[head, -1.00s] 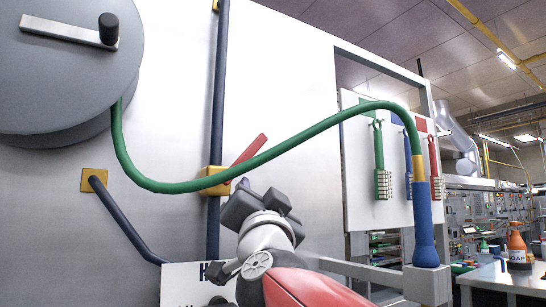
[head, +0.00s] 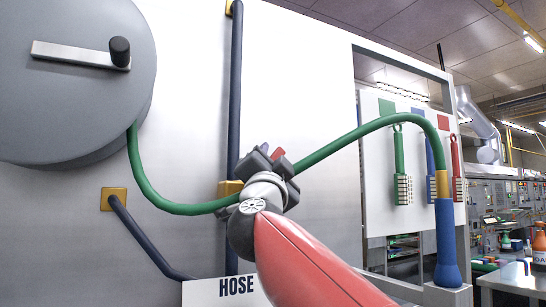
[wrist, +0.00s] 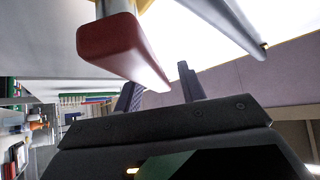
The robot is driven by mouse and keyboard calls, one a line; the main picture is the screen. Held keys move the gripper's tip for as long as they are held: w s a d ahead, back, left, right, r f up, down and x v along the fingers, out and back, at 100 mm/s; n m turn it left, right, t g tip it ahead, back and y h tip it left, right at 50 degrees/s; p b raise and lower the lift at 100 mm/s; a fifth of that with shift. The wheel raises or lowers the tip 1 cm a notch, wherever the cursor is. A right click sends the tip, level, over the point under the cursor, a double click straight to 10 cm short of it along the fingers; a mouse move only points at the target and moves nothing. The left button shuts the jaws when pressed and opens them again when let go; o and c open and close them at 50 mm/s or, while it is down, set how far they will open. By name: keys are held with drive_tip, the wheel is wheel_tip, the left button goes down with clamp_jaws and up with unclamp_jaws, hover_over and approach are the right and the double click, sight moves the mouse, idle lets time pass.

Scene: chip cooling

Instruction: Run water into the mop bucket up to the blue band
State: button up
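My gripper (head: 268,154) is up at the wall valve, in front of the dark vertical pipe. The valve has a yellow body (head: 230,188) and a red lever (head: 278,153), mostly hidden behind the gripper. In the wrist view the red lever (wrist: 112,42) is close, overlapping the left finger. The gripper fingers (wrist: 160,82) are apart there; I cannot tell whether they touch the lever. The green hose (head: 325,150) runs from the grey reel (head: 75,85) to a blue nozzle (head: 446,240), which hangs pointing down at the right. The mop bucket is not in view.
A HOSE sign (head: 228,291) is low on the pale wall, below my arm. A dark pipe (head: 145,240) slants down at left. Green, blue and red brushes hang on a white board (head: 378,165) at right. A bench (head: 515,278) stands beyond it.

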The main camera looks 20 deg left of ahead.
clamp_jaws()
